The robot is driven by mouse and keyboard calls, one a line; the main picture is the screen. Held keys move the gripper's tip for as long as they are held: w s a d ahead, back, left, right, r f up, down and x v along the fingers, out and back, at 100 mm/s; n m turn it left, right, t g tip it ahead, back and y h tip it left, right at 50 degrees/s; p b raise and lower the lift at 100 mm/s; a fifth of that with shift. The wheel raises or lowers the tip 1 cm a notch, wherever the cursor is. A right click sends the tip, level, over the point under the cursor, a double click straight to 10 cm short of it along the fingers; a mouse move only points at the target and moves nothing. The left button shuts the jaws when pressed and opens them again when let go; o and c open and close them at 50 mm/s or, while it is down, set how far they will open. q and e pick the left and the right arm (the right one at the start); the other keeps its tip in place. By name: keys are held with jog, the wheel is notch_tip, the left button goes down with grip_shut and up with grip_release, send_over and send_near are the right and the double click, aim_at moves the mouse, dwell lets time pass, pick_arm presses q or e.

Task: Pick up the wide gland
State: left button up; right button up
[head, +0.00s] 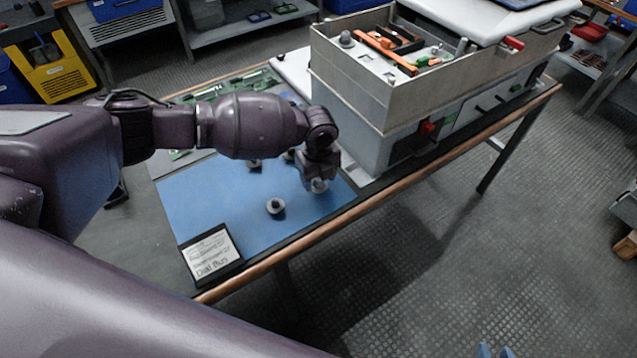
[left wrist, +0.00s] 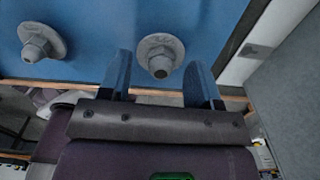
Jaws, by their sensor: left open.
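Several grey glands with round flanges stand on the blue mat (head: 215,200). One gland (head: 320,185) is at my left gripper (head: 318,178), partly hidden by it. In the left wrist view this gland (left wrist: 160,54) appears between the blue fingers of my open left gripper (left wrist: 159,62), with a gap to each side. A second gland (head: 275,206) stands nearer the front edge. Another gland (head: 254,163) is farther back, partly behind my arm. I cannot tell from size which is the wide one.
A label stand (head: 211,255) sits at the mat's front left corner. A large grey box (head: 365,95) with an open top stands right of the mat, close to my left gripper. Green boards (head: 235,85) lie behind my arm.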

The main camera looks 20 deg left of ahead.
aim_at(318, 179)
pick_arm(q)
notch_tip(318, 179, down, 2)
jog(key=shift+f, duration=0.1)
pick_arm(e)
jog(key=shift+w+f, duration=0.1)
jog(key=shift+w, duration=0.05)
pick_arm(q)
jog(key=c, duration=0.5)
jog(key=shift+r, duration=0.25)
